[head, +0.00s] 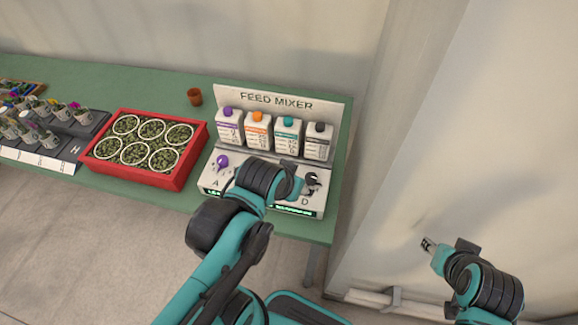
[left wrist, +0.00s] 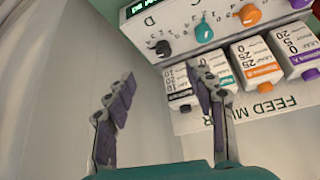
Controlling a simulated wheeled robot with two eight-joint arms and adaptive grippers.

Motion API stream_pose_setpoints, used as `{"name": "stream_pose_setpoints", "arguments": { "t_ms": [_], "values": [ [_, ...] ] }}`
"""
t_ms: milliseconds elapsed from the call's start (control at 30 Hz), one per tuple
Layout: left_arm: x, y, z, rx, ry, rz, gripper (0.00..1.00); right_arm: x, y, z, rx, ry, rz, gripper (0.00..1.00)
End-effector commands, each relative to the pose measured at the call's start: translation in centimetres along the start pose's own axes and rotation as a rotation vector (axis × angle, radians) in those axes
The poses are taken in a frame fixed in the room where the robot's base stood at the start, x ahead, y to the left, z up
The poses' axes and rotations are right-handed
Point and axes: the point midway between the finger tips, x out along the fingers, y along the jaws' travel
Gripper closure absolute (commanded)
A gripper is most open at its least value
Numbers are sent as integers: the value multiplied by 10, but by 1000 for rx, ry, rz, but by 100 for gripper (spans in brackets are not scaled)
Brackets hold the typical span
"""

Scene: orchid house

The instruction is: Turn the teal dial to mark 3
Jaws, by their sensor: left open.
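The teal dial (left wrist: 204,32) is on the white mixer panel at the top of the left wrist view, between an orange dial (left wrist: 248,14) and a black dial (left wrist: 163,47). I cannot read which mark it points to. In the head view my left arm hides it. My left gripper (left wrist: 162,88) is open and empty, its fingers apart and not touching the dial. In the head view it is over the right part of the feed mixer panel (head: 208,186). My right gripper (head: 428,245) is off to the right, away from the table; its opening is too small to judge.
Several bottles with coloured caps, one a teal-capped bottle (head: 287,136), stand behind the panel. A purple dial (head: 222,161) is at its left. A red crate (head: 184,178) of round pots and a brown pot (head: 194,97) are farther left on the green table (head: 165,84).

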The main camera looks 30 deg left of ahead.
Motion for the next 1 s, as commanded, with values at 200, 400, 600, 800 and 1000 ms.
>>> {"name": "stream_pose_setpoints", "arguments": {
  "t_ms": [200,400,600,800,1000],
  "values": [
    [3,-9,-13,23,-59,-10,45,-4,0,-2,0,0,0,60],
    [11,-21,-29,55,-143,-16,45,-8,0,-5,0,0,0,60],
    [32,-44,-50,101,-277,-11,45,-15,0,-10,0,0,0,60],
    [71,-76,-64,158,-450,25,45,-23,0,-16,0,0,0,60],
    [100,-97,-63,190,-553,64,45,-27,0,-19,0,0,0,60]
  ]
}}
